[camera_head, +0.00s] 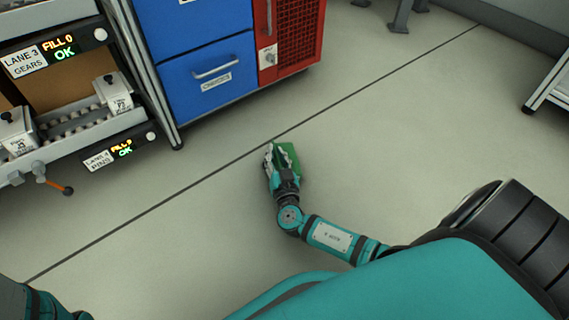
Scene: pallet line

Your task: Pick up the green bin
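A small green bin (296,164) shows at my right gripper, near the middle of the view, with the grey floor behind it. My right gripper (279,155) is right at the bin and covers much of it. Its pale fingers stand apart, with green showing between them and to their right. I cannot tell whether the fingers press on the bin or are only over it. Part of my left arm (45,306) shows at the bottom left corner. Its gripper is out of view.
Blue drawers (210,75) and a red cabinet (290,35) stand at the top. A grey frame (552,85) stands at the right. The floor (150,245) between is clear.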

